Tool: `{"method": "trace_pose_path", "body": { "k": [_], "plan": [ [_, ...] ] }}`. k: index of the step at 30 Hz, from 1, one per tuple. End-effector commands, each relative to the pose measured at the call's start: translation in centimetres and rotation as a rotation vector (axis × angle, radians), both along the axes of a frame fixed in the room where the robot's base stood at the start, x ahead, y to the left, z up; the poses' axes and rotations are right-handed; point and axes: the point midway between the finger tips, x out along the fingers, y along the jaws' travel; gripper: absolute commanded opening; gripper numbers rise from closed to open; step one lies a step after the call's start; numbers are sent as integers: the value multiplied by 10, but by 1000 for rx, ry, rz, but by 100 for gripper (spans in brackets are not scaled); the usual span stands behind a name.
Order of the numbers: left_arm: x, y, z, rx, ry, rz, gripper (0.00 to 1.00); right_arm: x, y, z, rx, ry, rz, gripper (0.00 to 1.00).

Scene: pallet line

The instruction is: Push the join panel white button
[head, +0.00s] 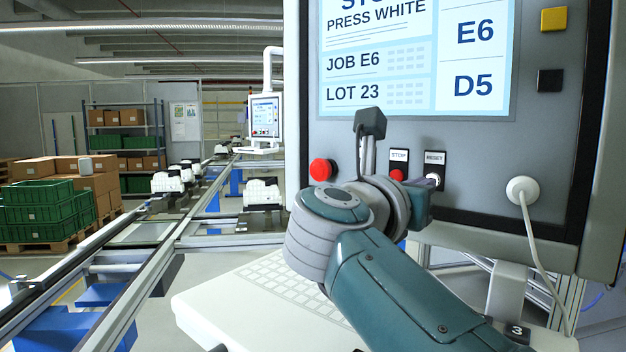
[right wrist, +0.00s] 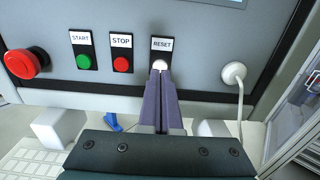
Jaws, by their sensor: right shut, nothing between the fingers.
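The join panel (head: 460,130) fills the right of the head view. Its white button (head: 434,179) is under the RESET label, and it also shows in the right wrist view (right wrist: 160,65). My right gripper (right wrist: 158,74) is shut and empty, its fingertips at the lower edge of the white button. I cannot tell whether they touch it or press it. In the head view my right gripper (head: 424,196) is just below and in front of the button, with its fingers mostly hidden. My left gripper is not in view.
A red STOP button (right wrist: 121,64), a green START button (right wrist: 83,61) and a large red mushroom button (right wrist: 27,61) sit left of RESET. A white plug with a cable (head: 522,190) is to the right. A keyboard shelf (head: 260,290) juts out below. The panel screen (head: 415,60) reads PRESS WHITE.

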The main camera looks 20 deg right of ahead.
Motion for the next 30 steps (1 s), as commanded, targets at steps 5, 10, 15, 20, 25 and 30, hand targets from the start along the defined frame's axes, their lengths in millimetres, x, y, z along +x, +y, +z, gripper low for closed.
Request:
{"method": "trace_pose_path", "body": {
  "k": [5,10,15,20,25,30],
  "plan": [
    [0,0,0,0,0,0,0,0,0,0,0,-1,0,0],
    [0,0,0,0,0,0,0,0,0,0,0,-1,0,0],
    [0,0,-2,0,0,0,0,1,-2,0,0,-1,-1,0],
    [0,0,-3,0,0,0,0,2,-5,0,1,0,-1,0],
    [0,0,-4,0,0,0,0,4,-7,0,1,0,-1,0],
    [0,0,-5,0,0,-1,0,5,-9,0,0,-1,0,0]
  ]
}}
